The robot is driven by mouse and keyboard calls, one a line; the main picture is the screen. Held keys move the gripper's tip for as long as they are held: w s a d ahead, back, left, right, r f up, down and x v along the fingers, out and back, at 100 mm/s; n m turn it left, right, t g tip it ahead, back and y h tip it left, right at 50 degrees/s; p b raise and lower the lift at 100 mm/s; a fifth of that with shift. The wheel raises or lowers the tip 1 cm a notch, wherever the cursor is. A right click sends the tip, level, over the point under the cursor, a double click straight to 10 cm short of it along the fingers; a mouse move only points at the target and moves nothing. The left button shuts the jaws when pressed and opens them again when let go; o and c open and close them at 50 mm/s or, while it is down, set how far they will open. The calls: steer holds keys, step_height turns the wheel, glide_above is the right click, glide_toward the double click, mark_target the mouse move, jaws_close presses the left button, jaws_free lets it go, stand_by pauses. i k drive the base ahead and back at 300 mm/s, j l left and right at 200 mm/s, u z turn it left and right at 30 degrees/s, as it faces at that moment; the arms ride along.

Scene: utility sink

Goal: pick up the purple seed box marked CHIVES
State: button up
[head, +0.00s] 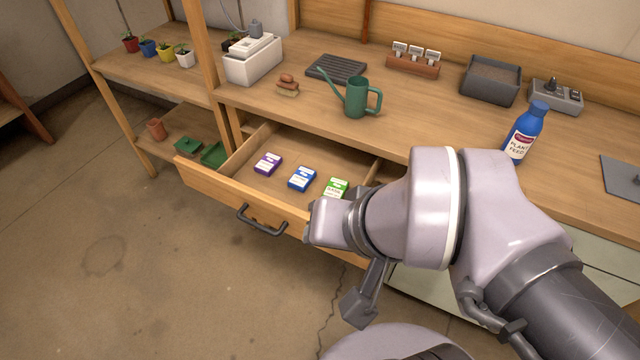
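A small purple seed box (267,164) with a white label lies in the open wooden drawer (222,189), toward its left side. The print on its label is too small to read. A blue seed box (302,178) and a green seed box (337,188) lie to its right in the same drawer, in a slanting row with gaps between them. The end of my arm, with my gripper (310,222), is at the drawer's front right, right of and apart from the purple box. The fingers cannot be made out, so their opening is unclear.
The drawer front has a dark handle (262,222). A green tray (214,155) is at the drawer's left. On the bench above stand a green watering can (357,98) and a blue plant feed bottle (525,132). A wooden shelf post (208,70) rises at the left.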

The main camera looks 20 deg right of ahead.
mark_target(269, 163)
steer(key=i+j+u, duration=0.25)
steer(key=i+j, duration=0.4)
steer(key=i, duration=0.1)
